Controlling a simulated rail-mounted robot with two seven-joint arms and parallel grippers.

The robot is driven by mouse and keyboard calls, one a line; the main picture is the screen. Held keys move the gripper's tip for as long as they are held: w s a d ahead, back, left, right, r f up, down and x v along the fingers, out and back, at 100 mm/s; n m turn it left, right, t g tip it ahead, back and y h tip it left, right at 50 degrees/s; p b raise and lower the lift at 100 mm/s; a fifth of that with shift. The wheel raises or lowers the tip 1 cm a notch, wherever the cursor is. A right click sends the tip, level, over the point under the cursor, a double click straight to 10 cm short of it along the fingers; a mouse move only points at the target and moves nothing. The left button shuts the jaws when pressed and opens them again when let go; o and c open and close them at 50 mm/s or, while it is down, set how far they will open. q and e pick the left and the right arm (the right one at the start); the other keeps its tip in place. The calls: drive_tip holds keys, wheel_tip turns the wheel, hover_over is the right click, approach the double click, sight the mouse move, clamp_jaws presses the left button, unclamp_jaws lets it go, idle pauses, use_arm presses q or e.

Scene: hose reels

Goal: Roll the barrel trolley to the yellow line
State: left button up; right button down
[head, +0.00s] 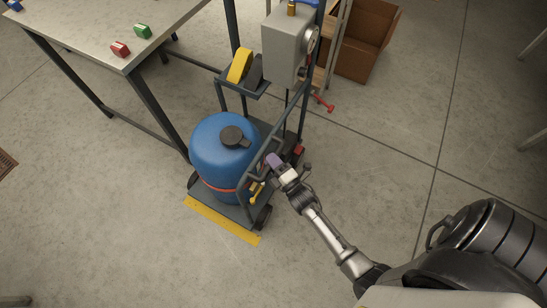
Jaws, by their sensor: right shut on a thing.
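The barrel trolley is a dark grey cart carrying a blue barrel (222,160) with a dark cap and a red band. Its deck (218,208) shows below the barrel, and its grey tubular handle (258,160) rises on the right side. The yellow line (221,220) lies on the floor along the deck's lower edge; from this angle the deck edge appears right at it. My right gripper (276,165) is shut on the trolley's handle, with the arm reaching in from the lower right. The exact grip is small and partly hidden. My left gripper is out of view.
A metal workbench (98,22) with a red block (120,49) and a green block (143,31) stands at upper left, its leg close beside the barrel. A grey box (285,45) on a post and a brown crate (368,45) stand behind. Floor is clear below the line.

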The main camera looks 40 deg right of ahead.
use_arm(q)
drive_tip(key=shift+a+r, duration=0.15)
use_arm(e)
drive_tip(key=shift+s+a+r, duration=0.1)
drive_tip(key=shift+s+a, duration=0.1)
drive_tip(key=shift+a, duration=0.35)
drive_tip(key=c, duration=1.1)
unclamp_jaws()
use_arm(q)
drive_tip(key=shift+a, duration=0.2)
use_arm(e)
drive_tip(key=shift+o, duration=0.9)
use_arm(q)
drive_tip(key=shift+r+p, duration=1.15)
drive_tip(key=shift+p, duration=0.1)
use_arm(e)
drive_tip(key=v, duration=1.3)
drive_tip(key=shift+s, duration=0.4)
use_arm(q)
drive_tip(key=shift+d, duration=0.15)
